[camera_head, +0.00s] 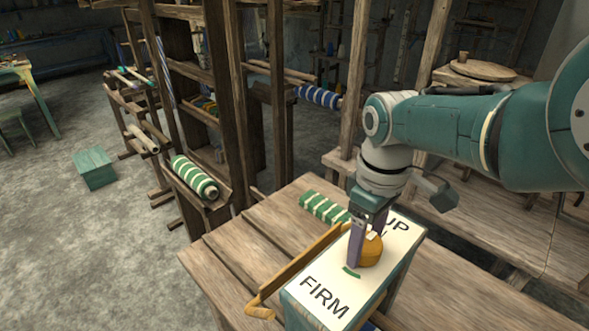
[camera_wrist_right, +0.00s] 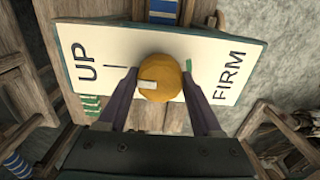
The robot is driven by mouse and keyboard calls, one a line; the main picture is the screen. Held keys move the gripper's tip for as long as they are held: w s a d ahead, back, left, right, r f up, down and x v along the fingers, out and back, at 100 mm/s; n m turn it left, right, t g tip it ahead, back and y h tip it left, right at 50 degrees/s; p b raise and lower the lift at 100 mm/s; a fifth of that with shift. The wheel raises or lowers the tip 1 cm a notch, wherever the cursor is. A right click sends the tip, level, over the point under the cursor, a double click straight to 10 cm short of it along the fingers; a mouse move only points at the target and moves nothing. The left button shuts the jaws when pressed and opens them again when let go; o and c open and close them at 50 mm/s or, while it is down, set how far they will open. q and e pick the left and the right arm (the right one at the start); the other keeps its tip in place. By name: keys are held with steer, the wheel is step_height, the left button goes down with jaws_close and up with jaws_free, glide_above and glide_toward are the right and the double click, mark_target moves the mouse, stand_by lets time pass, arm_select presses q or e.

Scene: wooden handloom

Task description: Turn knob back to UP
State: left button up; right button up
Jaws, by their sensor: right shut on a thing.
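The yellow round knob (camera_head: 372,250) stands on a white label plate (camera_head: 405,240) with the words UP and FIRM, on top of a teal-edged box. It also shows in the right wrist view (camera_wrist_right: 165,72), where a small white mark on the knob lies on its UP side, toward the gripper. A black tick is near UP and a green mark is near FIRM. My right gripper (camera_head: 366,246) points down with its purple fingers on either side of the knob, shut on it; it also shows in the wrist view (camera_wrist_right: 160,78). My left gripper is not in view.
A curved wooden bar (camera_head: 300,265) runs close beside the label plate. A green-and-white striped roll (camera_head: 324,208) lies behind it on the wooden table (camera_head: 480,295). Loom posts (camera_head: 232,90) stand behind at left. A teal box (camera_head: 95,168) is on the floor.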

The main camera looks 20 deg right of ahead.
mark_target(366, 241)
steer(key=o, duration=1.4)
steer(key=shift+c, duration=0.2)
step_height(366, 241, up, 8)
steer(key=p, duration=0.6)
steer(key=shift+r, duration=1)
